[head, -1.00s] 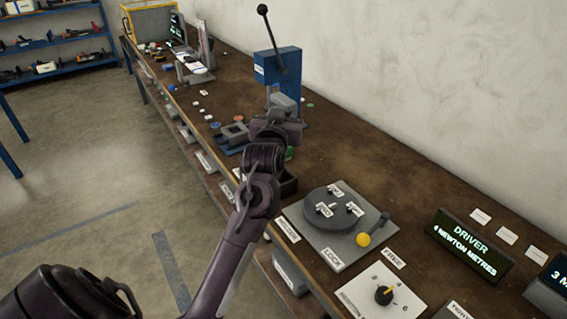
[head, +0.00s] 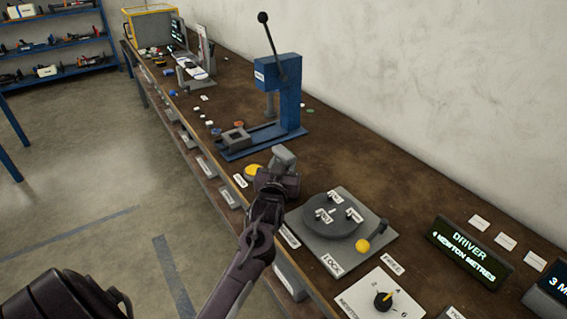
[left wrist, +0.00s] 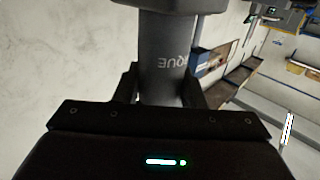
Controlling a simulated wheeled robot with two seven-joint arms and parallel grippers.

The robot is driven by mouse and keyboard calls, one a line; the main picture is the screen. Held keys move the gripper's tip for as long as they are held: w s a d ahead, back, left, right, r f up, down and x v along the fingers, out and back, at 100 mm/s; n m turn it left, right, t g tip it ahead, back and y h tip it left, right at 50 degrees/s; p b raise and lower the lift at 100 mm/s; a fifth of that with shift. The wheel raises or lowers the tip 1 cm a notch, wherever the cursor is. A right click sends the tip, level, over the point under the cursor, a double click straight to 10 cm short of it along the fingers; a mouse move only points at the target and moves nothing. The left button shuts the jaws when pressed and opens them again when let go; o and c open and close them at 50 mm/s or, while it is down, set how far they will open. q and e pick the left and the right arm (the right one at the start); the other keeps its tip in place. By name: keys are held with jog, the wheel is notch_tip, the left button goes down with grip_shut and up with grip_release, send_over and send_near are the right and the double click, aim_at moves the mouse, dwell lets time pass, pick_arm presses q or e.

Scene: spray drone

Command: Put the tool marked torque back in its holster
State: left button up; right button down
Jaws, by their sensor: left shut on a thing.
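My left gripper (head: 277,182) is shut on a grey tool and holds it over the near side of the bench, left of the round turntable. The grey end of the tool (head: 284,158) shows just beyond the gripper in the head view. In the left wrist view, the tool's dark grey cylindrical body (left wrist: 167,50) stands between the fingers and carries lettering that ends in "QUE", seen reversed. The rest of the tool is hidden by the gripper. Grey pieces (head: 291,280) hang along the bench front; I cannot tell which is the matching holster. My right gripper is not in view.
The bench (head: 400,180) holds a blue lever press (head: 287,95) and a turntable fixture (head: 332,216) with a yellow-knobbed lever. A dial panel (head: 383,300) and driver display (head: 468,250) stand at the right. A yellow object (head: 253,171) lies by the gripper.

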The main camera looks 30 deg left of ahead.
pick_arm(q)
jog(key=o, duration=1.1)
jog(key=shift+f, duration=0.1)
jog(key=b+v, duration=0.2)
jog(key=v, duration=1)
